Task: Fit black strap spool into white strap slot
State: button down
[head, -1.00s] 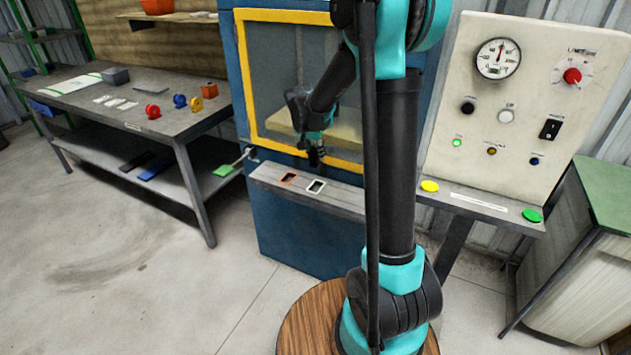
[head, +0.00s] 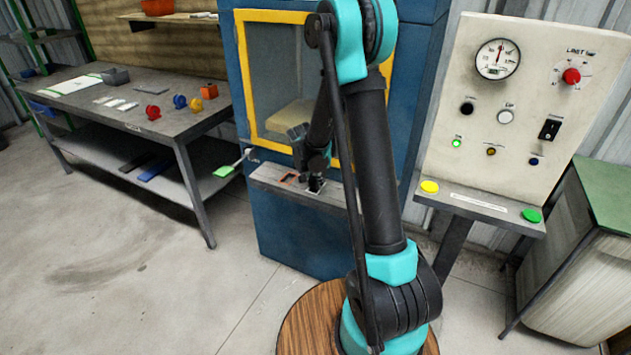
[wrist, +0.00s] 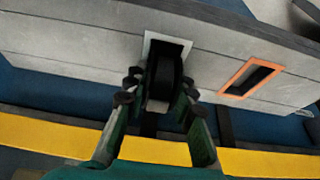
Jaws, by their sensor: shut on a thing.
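My gripper (wrist: 160,95) is shut on the black strap spool (wrist: 163,72), which shows between its fingers in the wrist view. The spool is at the white strap slot (wrist: 153,42), covering much of its opening. The white rim shows at the top and sides of the spool. I cannot tell how deep the spool sits in the slot. In the head view my gripper (head: 316,183) is low over the right part of the grey ledge, and the spool is mostly hidden there.
An orange-rimmed slot (wrist: 250,78) lies beside the white one on the grey ledge (head: 267,177). The blue machine with a yellow frame (head: 245,80) rises behind the ledge. A control panel (head: 530,110) stands at right.

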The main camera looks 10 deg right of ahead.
jog(key=c, duration=1.4)
grip_release()
jog(key=shift+f, duration=0.1)
jog(key=shift+c, duration=0.2)
jog(key=shift+o, duration=0.9)
jog(key=shift+r, duration=0.2)
